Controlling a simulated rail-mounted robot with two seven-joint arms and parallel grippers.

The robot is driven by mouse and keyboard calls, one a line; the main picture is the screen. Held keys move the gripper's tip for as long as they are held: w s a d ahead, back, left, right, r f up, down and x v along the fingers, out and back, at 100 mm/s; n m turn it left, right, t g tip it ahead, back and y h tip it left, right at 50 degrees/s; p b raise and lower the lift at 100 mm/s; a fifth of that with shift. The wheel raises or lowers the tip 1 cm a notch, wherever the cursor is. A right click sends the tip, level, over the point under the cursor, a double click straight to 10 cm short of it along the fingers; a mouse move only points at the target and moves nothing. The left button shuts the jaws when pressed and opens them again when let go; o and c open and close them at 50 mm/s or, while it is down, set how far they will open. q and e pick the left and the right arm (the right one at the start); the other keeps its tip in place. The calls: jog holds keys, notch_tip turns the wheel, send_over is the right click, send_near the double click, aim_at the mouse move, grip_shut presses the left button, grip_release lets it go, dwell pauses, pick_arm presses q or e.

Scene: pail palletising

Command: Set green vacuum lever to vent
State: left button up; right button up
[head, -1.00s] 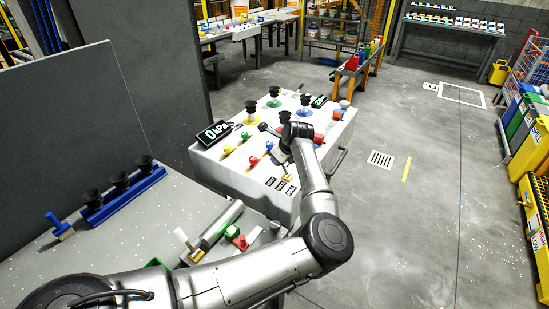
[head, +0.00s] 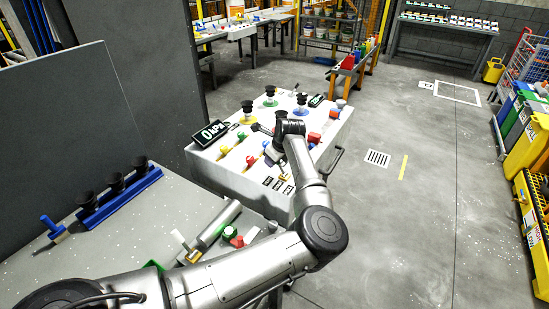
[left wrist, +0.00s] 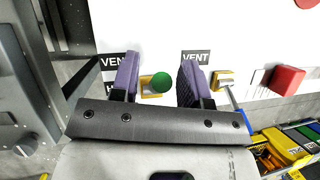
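The green lever's round knob (left wrist: 162,82) shows in the left wrist view, in front of a white panel with a yellow mount behind it. My left gripper (left wrist: 158,73) is open, with one purple finger on each side of the knob. Gaps seem to show on both sides; I cannot tell whether either finger touches it. A black VENT label (left wrist: 195,57) is beside the right finger, and another is partly hidden by the left finger. My right gripper is not in view.
A blue-handled lever (left wrist: 235,97) and a red knob (left wrist: 287,80) lie right of the gripper. The console carries a 0 kPa display (head: 211,133) and several coloured suction cups. A grey bench (head: 115,240) with a blue cup rack (head: 118,195) is nearer. Floor right is clear.

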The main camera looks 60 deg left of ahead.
pick_arm(q)
jog(key=shift+r, duration=0.1)
jog(key=p+v, duration=0.1)
jog(key=v, duration=1.2)
jog(key=shift+d+r+p, duration=0.15)
jog(key=shift+r+p, duration=0.15)
jog(key=shift+p, duration=0.1)
